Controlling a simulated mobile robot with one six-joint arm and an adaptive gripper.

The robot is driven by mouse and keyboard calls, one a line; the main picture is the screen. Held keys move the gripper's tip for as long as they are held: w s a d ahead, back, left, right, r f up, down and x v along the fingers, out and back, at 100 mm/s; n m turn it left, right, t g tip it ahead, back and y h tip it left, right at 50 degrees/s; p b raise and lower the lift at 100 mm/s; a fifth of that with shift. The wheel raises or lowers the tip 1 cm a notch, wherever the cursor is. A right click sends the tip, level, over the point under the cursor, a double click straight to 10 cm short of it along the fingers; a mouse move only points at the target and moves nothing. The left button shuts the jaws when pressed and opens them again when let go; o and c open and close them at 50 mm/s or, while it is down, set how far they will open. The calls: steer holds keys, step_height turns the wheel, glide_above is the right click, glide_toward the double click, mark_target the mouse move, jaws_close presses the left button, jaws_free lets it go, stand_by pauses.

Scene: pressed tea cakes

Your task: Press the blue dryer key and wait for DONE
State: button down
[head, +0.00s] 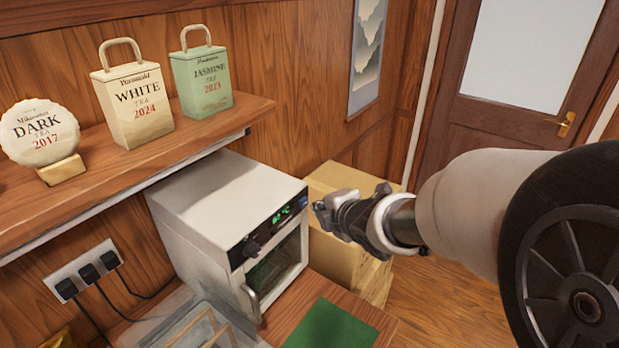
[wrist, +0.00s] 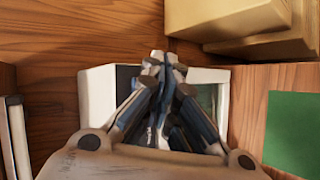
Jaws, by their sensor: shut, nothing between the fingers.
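The white dryer (head: 215,215) stands on the wooden counter below the shelf. Its dark front panel carries a lit green display (head: 281,215), too small to read for certain, and a dark knob (head: 250,247). A small blue key (head: 303,201) shows at the panel's right end. My gripper (head: 322,212) is shut and empty, just to the right of the panel's key end; I cannot tell whether it touches.
Cardboard boxes (head: 335,250) stand behind and right of the dryer. A shelf (head: 130,160) with tea packages runs above it on the left. A green mat (head: 330,328) lies in front. A clear container (head: 190,320) sits at the dryer's left front. Power plugs (head: 88,272) are on the wall.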

steer(key=shift+w+a, duration=0.1)
steer(key=shift+w+a, duration=0.15)
steer(key=shift+a, duration=0.1)
steer(key=shift+w+a+b, duration=0.25)
steer(key=shift+a+b, duration=0.1)
steer(key=shift+b, duration=0.15)
stand_by(0.7)
steer(key=shift+d, duration=0.1)
steer(key=shift+s+d, duration=0.5)
steer(key=shift+d, duration=0.1)
steer(key=shift+s+d+p, duration=0.5)
steer(key=shift+s+d, duration=0.2)
steer(key=shift+d, duration=0.35)
steer(key=shift+s+d+p, duration=0.5)
steer(key=shift+s+d, duration=0.2)
steer(key=shift+d, duration=0.35)
